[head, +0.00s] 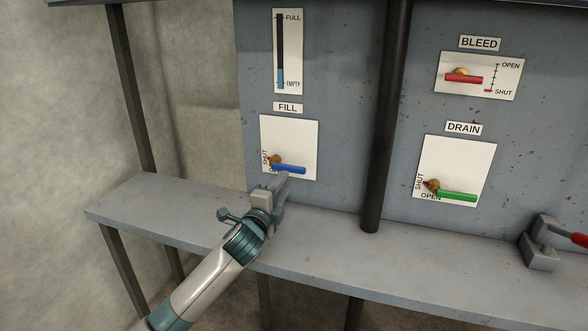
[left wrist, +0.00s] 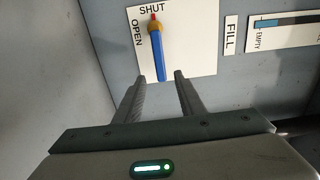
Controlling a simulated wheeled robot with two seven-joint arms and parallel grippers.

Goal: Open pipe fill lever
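The FILL lever is a blue bar (head: 290,170) on a brass pivot (head: 275,159) on a white plate under the FILL label. In the head view it lies nearly level, pointing right. In the left wrist view the blue lever (left wrist: 159,55) has its red tip at SHUT; OPEN is printed to one side. My left gripper (head: 284,177) is just below the lever's free end. Its fingers (left wrist: 160,77) are open, and the lever's end shows between the fingertips in the picture; I cannot tell whether they touch. My right gripper is not in view.
A gauge (head: 280,50) above shows a low blue level near EMPTY. A dark vertical pipe (head: 384,120) stands right of the FILL plate. Beyond it are the red BLEED lever (head: 463,78) and green DRAIN lever (head: 456,196). A grey bench (head: 160,205) runs below; a red-handled grey device (head: 543,245) sits right.

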